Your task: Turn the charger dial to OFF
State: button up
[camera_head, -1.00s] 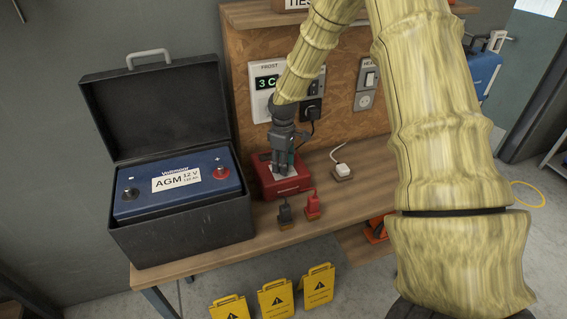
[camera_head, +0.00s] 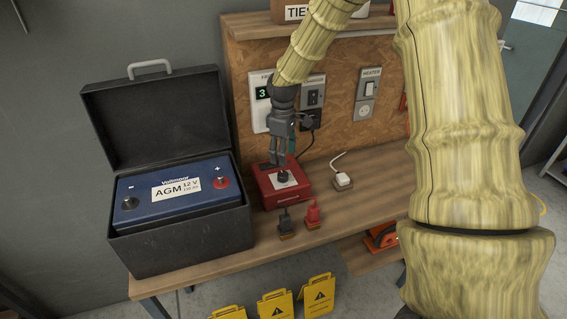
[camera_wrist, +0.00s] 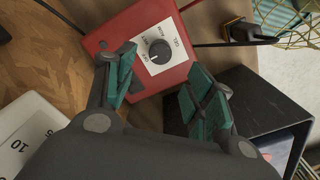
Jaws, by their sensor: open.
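The red charger box (camera_head: 267,195) stands on the wooden bench beside the battery case. Its dial (camera_head: 283,176) is a dark round knob on a white label plate. My gripper (camera_head: 278,164) points down just above the charger. In the wrist view my gripper (camera_wrist: 158,88) has its green-padded fingers spread apart, with nothing between them. The dial lies beyond the fingertips, between their lines, and does not look touched.
The open black case (camera_head: 185,246) with the blue AGM battery (camera_head: 200,199) stands left of the charger. Black (camera_head: 286,224) and red (camera_head: 313,215) clamps lie in front of it. A white plug (camera_head: 343,181) lies to the right. Switch panels hang on the board behind.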

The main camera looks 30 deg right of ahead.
jog(key=shift+r, duration=1.65)
